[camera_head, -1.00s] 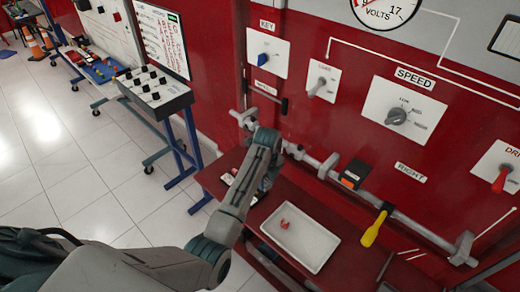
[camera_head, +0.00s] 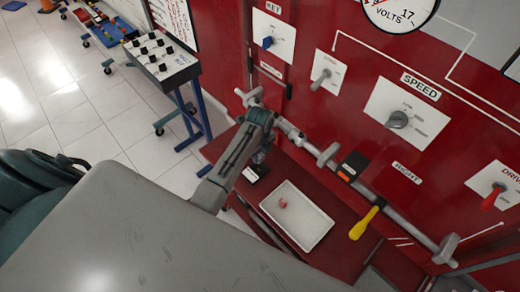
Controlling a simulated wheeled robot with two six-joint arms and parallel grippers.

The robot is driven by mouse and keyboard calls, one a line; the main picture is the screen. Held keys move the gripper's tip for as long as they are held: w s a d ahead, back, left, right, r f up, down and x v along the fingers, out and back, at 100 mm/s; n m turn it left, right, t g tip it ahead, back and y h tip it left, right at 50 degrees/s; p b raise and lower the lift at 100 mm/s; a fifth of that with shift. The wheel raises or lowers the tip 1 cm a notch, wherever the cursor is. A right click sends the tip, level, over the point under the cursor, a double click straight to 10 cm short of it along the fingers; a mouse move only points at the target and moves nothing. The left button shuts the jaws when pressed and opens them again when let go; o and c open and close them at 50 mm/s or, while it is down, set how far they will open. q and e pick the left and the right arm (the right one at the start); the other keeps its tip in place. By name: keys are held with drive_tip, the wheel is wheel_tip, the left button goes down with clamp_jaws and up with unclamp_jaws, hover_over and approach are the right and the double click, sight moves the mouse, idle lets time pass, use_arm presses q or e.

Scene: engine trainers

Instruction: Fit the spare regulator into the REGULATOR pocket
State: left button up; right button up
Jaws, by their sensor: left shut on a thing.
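My left gripper (camera_head: 261,157) is over the left part of the red shelf, to the left of the white tray. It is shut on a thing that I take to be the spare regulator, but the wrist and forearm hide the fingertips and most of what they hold. A small dark block with a pale patch (camera_head: 256,172) shows just below the gripper; I cannot tell if it is held or lies on the shelf. I cannot make out a pocket marked REGULATOR. My right gripper is not in view.
A grey rail (camera_head: 400,218) runs along the red panel, with a black-and-orange block (camera_head: 352,166) and a yellow-handled tool (camera_head: 364,222). A switch cart (camera_head: 165,60) stands at the back left.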

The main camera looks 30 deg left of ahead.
use_arm(q)
drive_tip(key=shift+f+b, duration=0.55)
drive_tip(key=shift+f, duration=1.95)
drive_tip(key=shift+w, duration=0.1)
drive_tip(key=shift+p, duration=0.4)
drive_tip(key=shift+f, duration=1.25)
drive_tip(key=o, duration=1.5)
drive_tip(key=shift+o, duration=0.2)
